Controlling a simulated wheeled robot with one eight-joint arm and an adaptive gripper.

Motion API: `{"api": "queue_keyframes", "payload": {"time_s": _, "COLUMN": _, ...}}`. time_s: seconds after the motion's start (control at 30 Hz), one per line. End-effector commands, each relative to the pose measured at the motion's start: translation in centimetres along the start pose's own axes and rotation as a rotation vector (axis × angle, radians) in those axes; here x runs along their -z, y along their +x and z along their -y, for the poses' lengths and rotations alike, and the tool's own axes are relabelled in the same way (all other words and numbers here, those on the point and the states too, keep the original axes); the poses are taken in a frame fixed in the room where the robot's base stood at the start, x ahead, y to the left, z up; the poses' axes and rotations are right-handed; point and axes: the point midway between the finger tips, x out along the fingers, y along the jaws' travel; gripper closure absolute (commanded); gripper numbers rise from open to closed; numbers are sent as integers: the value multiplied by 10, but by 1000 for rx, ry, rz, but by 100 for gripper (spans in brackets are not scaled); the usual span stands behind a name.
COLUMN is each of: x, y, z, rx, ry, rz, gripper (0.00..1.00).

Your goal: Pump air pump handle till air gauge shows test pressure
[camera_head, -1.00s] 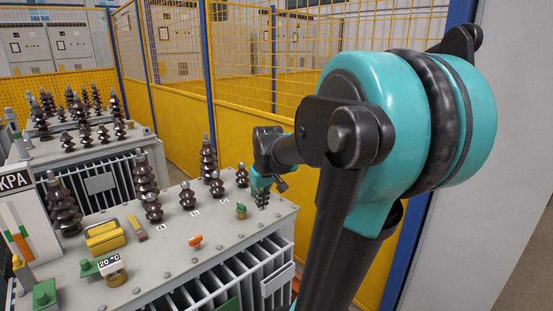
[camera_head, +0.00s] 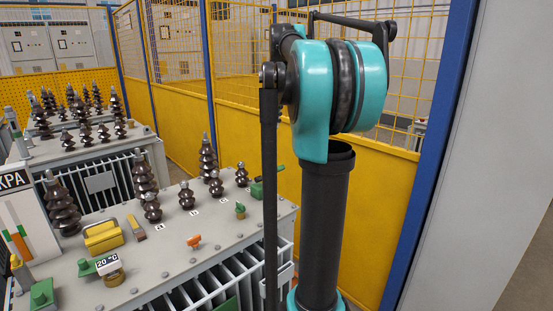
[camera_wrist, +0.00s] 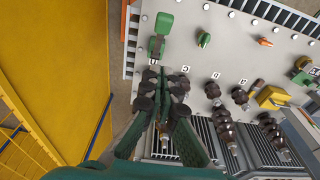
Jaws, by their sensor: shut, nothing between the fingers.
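A green fitting with a raised lighter handle, which looks like the air pump (camera_wrist: 156,45), stands at the transformer's edge in the wrist view. In the head view this green fitting (camera_head: 256,190) shows beside my arm, partly hidden by it. My gripper (camera_wrist: 163,82) is shut and empty, just below the fitting in the wrist picture; whether they touch I cannot tell. The gripper does not show in the head view. The air gauge panel (camera_head: 22,222), marked KPA, is cut off at the left edge, with an orange bar beside a green band.
The grey transformer top (camera_head: 165,255) bears several dark insulators (camera_head: 207,160), a small green valve (camera_head: 240,210), an orange valve (camera_head: 194,241), a yellow-handled part (camera_head: 103,237) and a 20 °C thermometer (camera_head: 108,264). A yellow fence (camera_head: 260,135) stands close behind.

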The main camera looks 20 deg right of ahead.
Motion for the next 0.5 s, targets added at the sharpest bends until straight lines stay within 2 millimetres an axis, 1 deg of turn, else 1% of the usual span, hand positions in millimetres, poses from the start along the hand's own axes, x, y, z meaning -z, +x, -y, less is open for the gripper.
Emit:
{"api": "queue_keyframes", "payload": {"time_s": 0.27, "x": 0, "y": 3, "z": 0, "rx": 0, "ry": 0, "rz": 0, "gripper": 100}}
{"api": "queue_keyframes", "payload": {"time_s": 0.37, "x": 0, "y": 12, "z": 0, "rx": 0, "ry": 0, "rz": 0, "gripper": 100}}
{"api": "queue_keyframes", "payload": {"time_s": 0.5, "x": 0, "y": 33, "z": 0, "rx": 0, "ry": 0, "rz": 0, "gripper": 100}}
